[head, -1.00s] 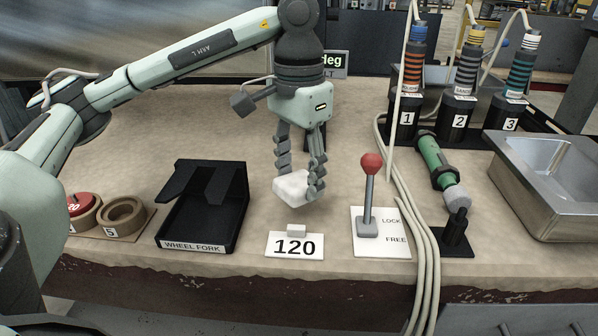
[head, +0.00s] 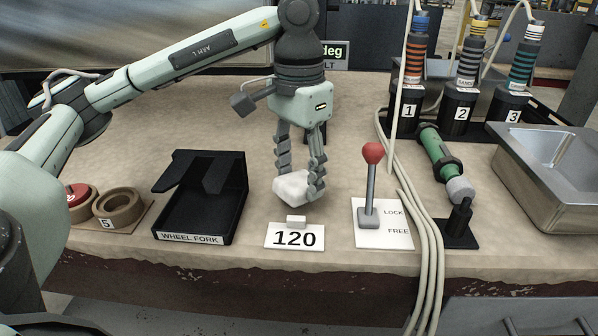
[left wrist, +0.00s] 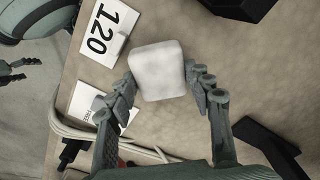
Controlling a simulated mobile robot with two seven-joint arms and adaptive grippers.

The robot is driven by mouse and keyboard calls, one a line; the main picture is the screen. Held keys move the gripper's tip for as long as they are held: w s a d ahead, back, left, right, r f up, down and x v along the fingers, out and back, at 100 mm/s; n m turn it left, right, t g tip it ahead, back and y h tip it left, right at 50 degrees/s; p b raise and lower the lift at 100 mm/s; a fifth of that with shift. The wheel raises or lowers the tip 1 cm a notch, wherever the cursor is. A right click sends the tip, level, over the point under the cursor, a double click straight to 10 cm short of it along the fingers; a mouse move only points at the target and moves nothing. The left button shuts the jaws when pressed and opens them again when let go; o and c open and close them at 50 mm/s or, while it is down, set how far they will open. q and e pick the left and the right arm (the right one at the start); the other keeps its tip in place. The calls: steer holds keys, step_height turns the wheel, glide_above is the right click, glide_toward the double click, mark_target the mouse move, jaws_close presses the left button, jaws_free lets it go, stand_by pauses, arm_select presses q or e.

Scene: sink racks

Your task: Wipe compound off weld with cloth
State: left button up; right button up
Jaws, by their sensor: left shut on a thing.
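My left gripper (head: 299,180) is shut on a white block-like pad, the cloth (head: 291,187), at the middle of the bench. In the left wrist view the cloth (left wrist: 158,70) sits between the two fingers of my left gripper (left wrist: 160,85). It is just behind the card marked 120 (head: 294,237); whether it touches the bench top is hard to tell. I cannot make out a weld or any compound in these views. My right gripper does not show in the head view; in the left wrist view, dark finger-like parts at the left edge (left wrist: 10,75) cannot be identified surely.
An empty black tray labelled WHEEL FORK (head: 202,200) stands left of the gripper. A red-knobbed lever (head: 371,185) on a LOCK/FREE plate and pale cables (head: 428,225) lie to the right. Beyond are a green tool (head: 437,150), numbered tools (head: 464,75) and a metal sink (head: 560,180).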

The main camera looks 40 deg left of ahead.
mark_target(299, 180)
arm_select(q)
steer(key=shift+f+b, duration=0.6)
steer(key=shift+f, duration=0.05)
steer(key=o, duration=1.2)
steer(key=shift+r, duration=0.1)
step_height(299, 180, up, 12)
